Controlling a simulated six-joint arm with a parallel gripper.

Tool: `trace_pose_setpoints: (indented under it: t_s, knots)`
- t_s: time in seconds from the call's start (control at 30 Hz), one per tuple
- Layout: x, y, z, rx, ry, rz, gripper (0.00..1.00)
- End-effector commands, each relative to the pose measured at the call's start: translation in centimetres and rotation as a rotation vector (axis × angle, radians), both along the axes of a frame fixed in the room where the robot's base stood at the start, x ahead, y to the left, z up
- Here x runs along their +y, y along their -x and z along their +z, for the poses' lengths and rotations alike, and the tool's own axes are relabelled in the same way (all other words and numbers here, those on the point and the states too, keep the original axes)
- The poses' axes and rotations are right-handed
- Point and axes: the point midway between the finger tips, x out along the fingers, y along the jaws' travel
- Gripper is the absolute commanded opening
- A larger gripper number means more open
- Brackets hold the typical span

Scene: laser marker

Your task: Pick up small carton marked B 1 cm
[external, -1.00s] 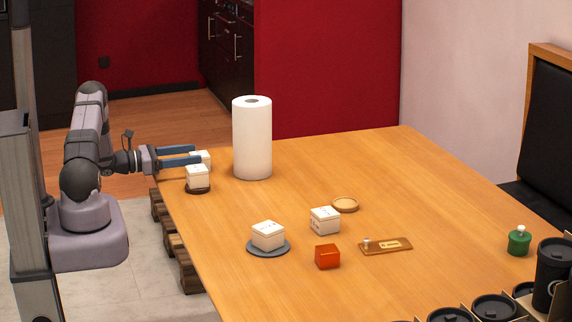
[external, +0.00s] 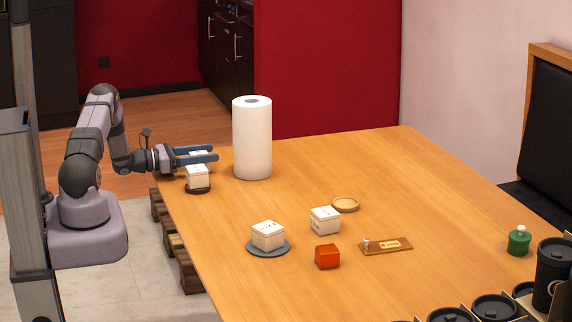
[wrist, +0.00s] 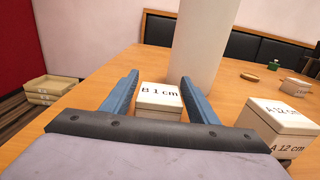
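The small white carton marked B 1 cm (wrist: 159,99) shows in the wrist view between my fingers, with a gap on each side. In the external view my fingers cover most of it, and only a bit of white (external: 198,153) shows. My gripper (wrist: 160,77) is open and empty, its two blue fingers pointing across the table. It also shows in the external view (external: 214,153). How deep the carton sits between the fingers is hard to tell.
A carton marked A 12 cm (wrist: 282,125) stands close on the right; it also shows on a dark coaster (external: 197,178). A paper towel roll (external: 252,138) stands just beyond the fingertips. More cartons (external: 325,220), an orange block (external: 327,256) and a grey coaster (external: 281,249) are farther away.

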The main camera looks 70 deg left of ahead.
Motion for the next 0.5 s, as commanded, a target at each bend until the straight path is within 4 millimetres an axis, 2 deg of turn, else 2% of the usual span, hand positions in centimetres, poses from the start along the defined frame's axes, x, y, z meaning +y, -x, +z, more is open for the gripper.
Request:
trace_pose_setpoints:
  t_s: [0.03, 0.1, 0.13, 0.5]
  knots:
    - [0.0, 0.01, 0.01, 0.0, 0.0, 0.0, 0.41]
    - [0.0, 0.01, 0.01, 0.0, 0.0, 0.0, 0.24]
    - [0.0, 0.01, 0.02, 0.0, 0.0, 0.0, 0.19]
    - [0.03, 0.01, 0.56, -0.001, -0.003, 0.0, 0.19]
